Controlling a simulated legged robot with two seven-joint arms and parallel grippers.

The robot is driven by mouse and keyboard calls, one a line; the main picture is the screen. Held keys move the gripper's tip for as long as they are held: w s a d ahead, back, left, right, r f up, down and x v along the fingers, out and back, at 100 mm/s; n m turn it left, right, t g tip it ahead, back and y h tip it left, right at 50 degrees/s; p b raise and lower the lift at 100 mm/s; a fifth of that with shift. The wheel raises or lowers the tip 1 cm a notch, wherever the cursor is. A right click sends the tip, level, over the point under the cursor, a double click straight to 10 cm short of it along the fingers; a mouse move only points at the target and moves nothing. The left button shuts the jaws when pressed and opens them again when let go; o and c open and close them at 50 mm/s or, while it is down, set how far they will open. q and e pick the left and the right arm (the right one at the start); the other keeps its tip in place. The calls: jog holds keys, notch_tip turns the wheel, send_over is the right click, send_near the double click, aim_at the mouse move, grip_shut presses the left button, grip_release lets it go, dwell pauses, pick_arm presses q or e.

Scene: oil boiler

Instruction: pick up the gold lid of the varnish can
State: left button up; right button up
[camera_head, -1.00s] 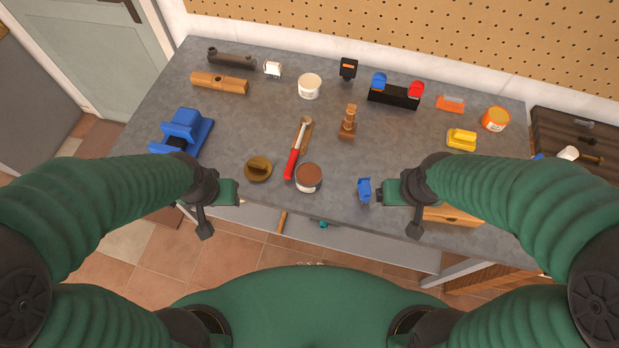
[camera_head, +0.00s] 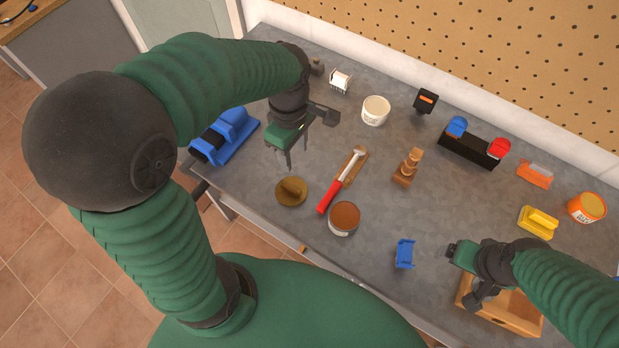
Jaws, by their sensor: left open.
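The gold lid (camera_head: 291,191) is a round, dull gold disc with a raised grip on top. It lies flat on the grey workbench near its front edge. An open can with brown contents (camera_head: 344,218), likely the varnish can, stands to the right of the lid. My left gripper (camera_head: 287,160) is open and empty, fingers pointing down, above the bench and just beyond the lid in the picture; it does not appear to touch it. My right gripper (camera_head: 456,256) is low at the right, beside a wooden box; its finger opening is unclear.
A white tub (camera_head: 375,110), wooden piece (camera_head: 408,167), blue clip (camera_head: 404,254) and wooden box (camera_head: 500,307) stand elsewhere on the bench (camera_head: 380,285).

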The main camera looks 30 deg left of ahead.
aim_at(290, 186)
pick_arm(q)
jog(key=f, duration=0.7)
jog(key=s+f, duration=0.1)
jog(key=f, duration=0.3)
jog(key=shift+a+f, duration=0.15)
jog(key=f, duration=0.2)
jog(key=s+f, duration=0.1)
jog(key=shift+a+f, duration=0.25)
jog(key=shift+a, duration=0.1)
jog(key=shift+w+f, duration=0.1)
jog(key=shift+f, duration=0.1)
jog(key=shift+w+f, duration=0.1)
jog(key=shift+w, duration=0.15)
jog(key=shift+c, duration=1.3)
jog(key=shift+s, duration=0.1)
grip_shut()
pick_arm(e)
jog(key=shift+s+r, duration=0.3)
jog(key=shift+s, duration=0.3)
jog(key=shift+s+r, duration=0.25)
jog(key=shift+s, duration=0.3)
